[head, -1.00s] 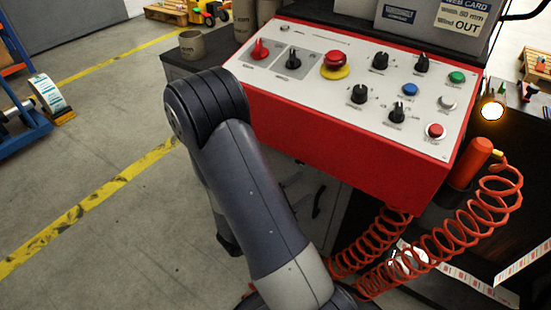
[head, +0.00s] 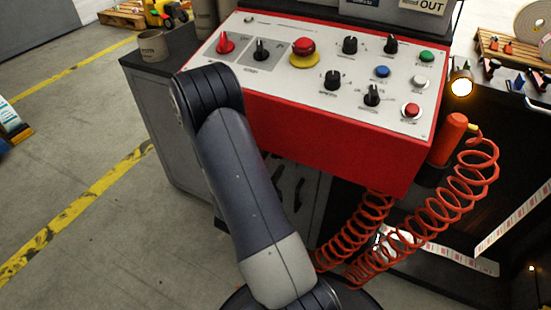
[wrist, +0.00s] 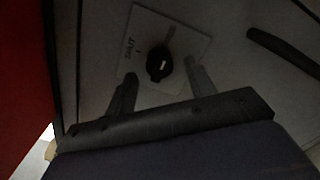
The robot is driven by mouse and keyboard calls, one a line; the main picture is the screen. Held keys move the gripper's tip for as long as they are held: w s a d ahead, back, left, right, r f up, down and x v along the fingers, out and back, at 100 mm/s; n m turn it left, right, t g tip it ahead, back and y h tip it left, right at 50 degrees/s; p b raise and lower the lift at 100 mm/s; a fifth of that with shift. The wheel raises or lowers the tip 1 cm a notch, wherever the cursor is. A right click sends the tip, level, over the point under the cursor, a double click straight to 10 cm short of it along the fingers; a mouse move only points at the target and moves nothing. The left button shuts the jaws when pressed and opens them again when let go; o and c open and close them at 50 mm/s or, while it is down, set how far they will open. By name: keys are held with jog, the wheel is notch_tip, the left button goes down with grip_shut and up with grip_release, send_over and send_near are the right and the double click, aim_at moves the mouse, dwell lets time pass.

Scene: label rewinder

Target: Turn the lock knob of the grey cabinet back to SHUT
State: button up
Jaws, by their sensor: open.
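The lock knob (wrist: 154,73) is black and round with a pale mark. It sits on a light label plate (wrist: 143,24) in the dim wrist view. SHUT is printed on the plate to the knob's left; the word at upper right is too dark to read. My gripper (wrist: 160,69) is open, its two fingers on either side of the knob in the picture; I cannot tell whether they touch it. The grey cabinet (head: 180,130) stands under the red console in the head view. There the knob and my gripper are hidden behind my arm and the console.
The red control console (head: 330,150) overhangs the cabinet front. Coiled orange hoses (head: 375,225) hang to the right of my arm. A dark handle (wrist: 285,52) lies right of the label plate in the wrist view. A cup (head: 152,46) stands on the cabinet top.

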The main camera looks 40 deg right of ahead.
jog(key=shift+x, duration=1.2)
jog(key=c, duration=1)
